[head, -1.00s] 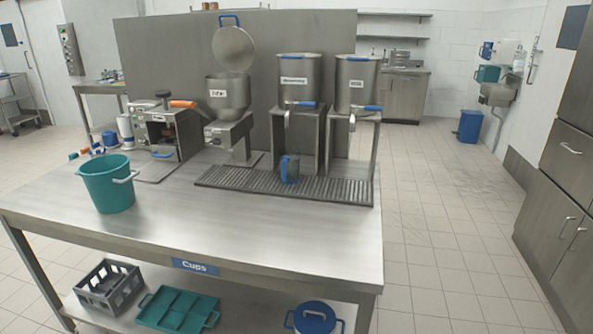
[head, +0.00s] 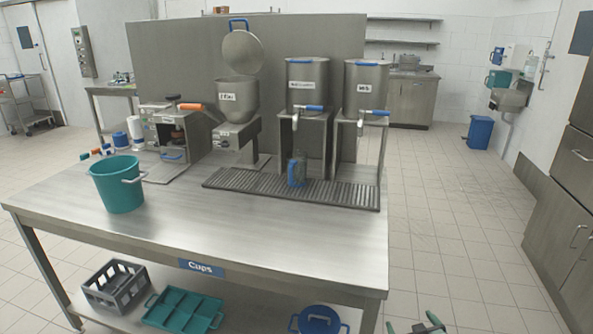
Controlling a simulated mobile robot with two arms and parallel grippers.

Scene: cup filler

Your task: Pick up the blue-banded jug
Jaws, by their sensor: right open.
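A small grey jug with blue on its side (head: 297,172) stands upright on the slotted drip grate (head: 340,193), below the spouts of the two right-hand tanks. Its finer details are too small to tell. The fingertips of my right gripper (head: 416,327) show at the bottom edge, right of the table. They are apart with nothing seen between them, well in front of and below the jug. My left gripper is not in view.
Two tanks with blue-handled taps (head: 307,85) overhang the grate. A hopper machine (head: 238,97) stands left of it. A teal bucket (head: 118,186) is at the table's left. The front right tabletop (head: 320,235) is clear. A blue-lidded pot (head: 319,320) sits on the lower shelf.

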